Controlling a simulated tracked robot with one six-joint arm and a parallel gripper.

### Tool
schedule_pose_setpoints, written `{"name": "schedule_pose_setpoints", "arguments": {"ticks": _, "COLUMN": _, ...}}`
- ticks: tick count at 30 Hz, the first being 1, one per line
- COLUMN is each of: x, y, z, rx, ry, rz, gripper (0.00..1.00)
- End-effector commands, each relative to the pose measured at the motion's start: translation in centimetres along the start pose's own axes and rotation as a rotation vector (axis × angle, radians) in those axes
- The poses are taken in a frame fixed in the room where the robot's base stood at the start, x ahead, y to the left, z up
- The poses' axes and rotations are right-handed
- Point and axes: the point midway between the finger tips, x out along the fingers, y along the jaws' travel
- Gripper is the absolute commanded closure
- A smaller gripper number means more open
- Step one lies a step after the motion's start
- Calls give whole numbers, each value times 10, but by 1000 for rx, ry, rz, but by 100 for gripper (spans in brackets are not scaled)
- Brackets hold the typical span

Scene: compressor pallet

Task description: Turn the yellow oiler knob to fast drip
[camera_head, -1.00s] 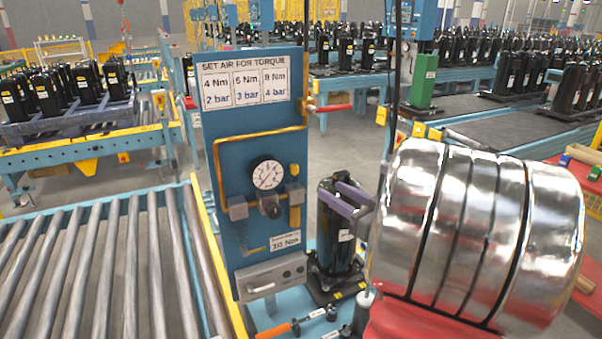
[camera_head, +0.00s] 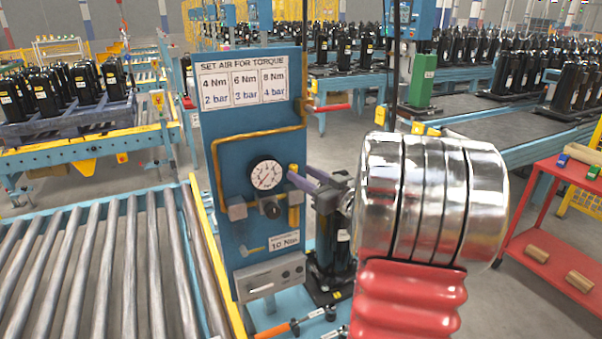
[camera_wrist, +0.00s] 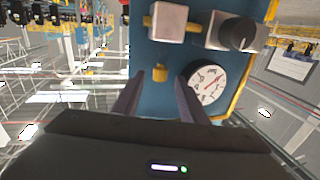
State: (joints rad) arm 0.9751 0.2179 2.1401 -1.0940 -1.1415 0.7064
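The blue panel (camera_head: 235,180) carries a pressure gauge (camera_head: 267,175), a black regulator knob (camera_head: 271,210) and the oiler (camera_head: 293,199). In the wrist view, the small yellow oiler knob (camera_wrist: 160,73) shows beside the oiler's pale block (camera_wrist: 167,22); the gauge (camera_wrist: 208,85) and black knob (camera_wrist: 240,34) are to its right.
A black compressor (camera_head: 332,255) stands right of the panel, partly behind my arm. An orange-handled tool (camera_head: 275,330) lies below the panel. A roller conveyor (camera_head: 95,270) runs at the left. A red cart (camera_head: 550,240) stands at the right.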

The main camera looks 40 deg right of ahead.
Motion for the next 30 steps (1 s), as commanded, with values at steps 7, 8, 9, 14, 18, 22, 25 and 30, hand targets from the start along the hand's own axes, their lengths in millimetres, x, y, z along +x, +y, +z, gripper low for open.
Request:
{"name": "schedule_pose_setpoints", "arguments": {"ticks": 7, "x": 21, "y": 0, "z": 0, "rx": 0, "ry": 0, "rz": -1, "gripper": 61}}
{"name": "schedule_pose_setpoints", "arguments": {"ticks": 8, "x": 22, "y": 0, "z": 0, "rx": 0, "ry": 0, "rz": 0, "gripper": 61}}
{"name": "schedule_pose_setpoints", "arguments": {"ticks": 9, "x": 22, "y": 0, "z": 0, "rx": 0, "ry": 0, "rz": 0, "gripper": 61}}
{"name": "schedule_pose_setpoints", "arguments": {"ticks": 14, "x": 22, "y": 0, "z": 0, "rx": 0, "ry": 0, "rz": 0, "gripper": 61}}
{"name": "schedule_pose_setpoints", "arguments": {"ticks": 18, "x": 22, "y": 0, "z": 0, "rx": 0, "ry": 0, "rz": 0, "gripper": 67}}
{"name": "schedule_pose_setpoints", "arguments": {"ticks": 22, "x": 22, "y": 0, "z": 0, "rx": 0, "ry": 0, "rz": 0, "gripper": 76}}
{"name": "schedule_pose_setpoints", "arguments": {"ticks": 25, "x": 22, "y": 0, "z": 0, "rx": 0, "ry": 0, "rz": 0, "gripper": 83}}
{"name": "schedule_pose_setpoints", "arguments": {"ticks": 30, "x": 22, "y": 0, "z": 0, "rx": 0, "ry": 0, "rz": 0, "gripper": 95}}
